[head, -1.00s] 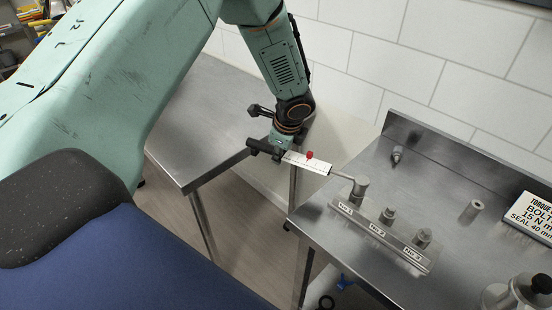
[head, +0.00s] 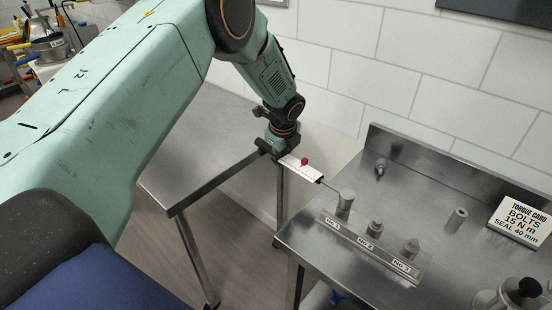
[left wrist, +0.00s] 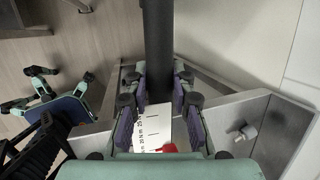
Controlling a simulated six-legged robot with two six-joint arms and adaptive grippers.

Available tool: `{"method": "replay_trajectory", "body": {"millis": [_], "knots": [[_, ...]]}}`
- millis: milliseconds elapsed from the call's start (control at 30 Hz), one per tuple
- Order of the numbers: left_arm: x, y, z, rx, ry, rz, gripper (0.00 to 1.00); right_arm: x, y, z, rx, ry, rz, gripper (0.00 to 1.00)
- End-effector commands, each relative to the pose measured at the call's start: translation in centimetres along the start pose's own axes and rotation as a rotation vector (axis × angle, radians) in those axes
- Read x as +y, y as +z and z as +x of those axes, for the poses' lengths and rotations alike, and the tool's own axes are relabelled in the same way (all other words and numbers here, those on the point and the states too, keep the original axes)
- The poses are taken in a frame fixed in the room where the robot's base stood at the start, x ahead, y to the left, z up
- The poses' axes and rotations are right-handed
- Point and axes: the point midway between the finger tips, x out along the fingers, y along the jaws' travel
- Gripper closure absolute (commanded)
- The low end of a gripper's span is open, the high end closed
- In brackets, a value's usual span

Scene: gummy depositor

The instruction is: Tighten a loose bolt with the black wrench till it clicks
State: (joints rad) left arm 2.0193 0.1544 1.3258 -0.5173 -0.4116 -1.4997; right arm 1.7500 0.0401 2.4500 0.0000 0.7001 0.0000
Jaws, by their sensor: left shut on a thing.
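The torque wrench has a white scale (head: 301,170) with a red marker, a thin metal shaft and a black handle (left wrist: 159,45). Its cylindrical head (head: 345,200) sits upright over the No. 1 position; the bolt under it is hidden. My left gripper (head: 274,145) is shut on the wrench handle, and its fingers show on both sides of the wrench in the left wrist view (left wrist: 160,110). Bolt No. 2 (head: 374,229) and bolt No. 3 (head: 410,247) stand uncovered along the labelled strip (head: 368,247). My right gripper is not in view.
The steel bench (head: 345,262) has a raised back edge and a small fitting (head: 380,168). A loose grey cylinder (head: 456,219) and a torque card (head: 520,222) stand to the right. A black-knobbed metal part (head: 515,293) is in front. Another steel table (head: 205,140) stands left, across a gap.

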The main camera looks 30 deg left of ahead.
Motion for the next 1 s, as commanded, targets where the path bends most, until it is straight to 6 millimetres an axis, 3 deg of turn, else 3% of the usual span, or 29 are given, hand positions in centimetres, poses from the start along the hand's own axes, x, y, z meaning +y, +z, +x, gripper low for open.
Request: {"method": "replay_trajectory", "body": {"millis": [333,1000], "knots": [[-2.7,-0.4,0.6,0.029,-0.034,0.119,1.00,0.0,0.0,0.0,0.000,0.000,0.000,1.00],[-3.2,0.3,-1.8,0.028,-0.034,0.112,1.00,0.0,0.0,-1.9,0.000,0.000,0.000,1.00]]}}
